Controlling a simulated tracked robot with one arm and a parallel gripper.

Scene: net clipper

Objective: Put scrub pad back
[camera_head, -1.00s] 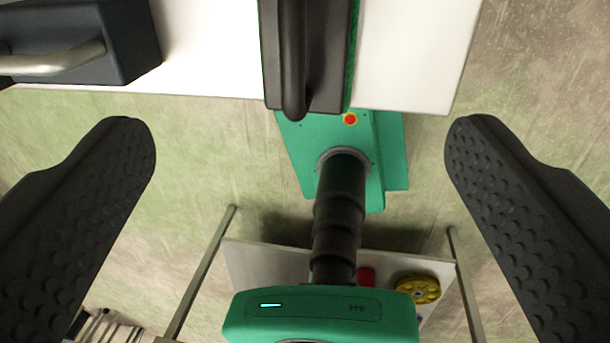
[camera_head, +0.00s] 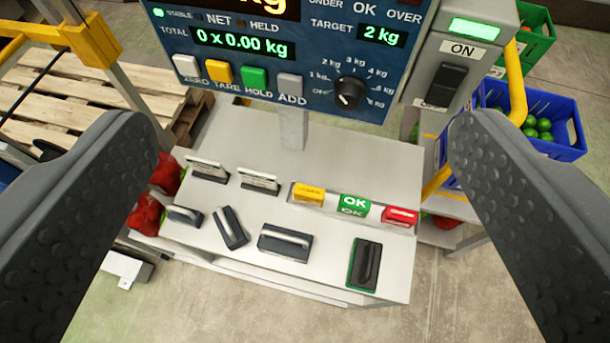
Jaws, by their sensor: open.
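The scrub pad (camera_head: 365,266), a black block with a raised handle and a thin green edge, lies at the front right of the pale bench top (camera_head: 330,270). Its handle points roughly away from the bench's front edge. My gripper (camera_head: 303,130) is open and empty. Its two dark, dimpled fingers frame the left and right of the view. The pad shows between them, lower right of centre and apart from both fingers.
A dark block with a metal handle (camera_head: 285,242) and smaller handled blocks (camera_head: 231,228) lie left of the pad. Yellow, green "OK" and red labelled blocks (camera_head: 355,206) stand behind it. A blue scale panel (camera_head: 290,60) rises at the back. A blue crate (camera_head: 555,130) is at right.

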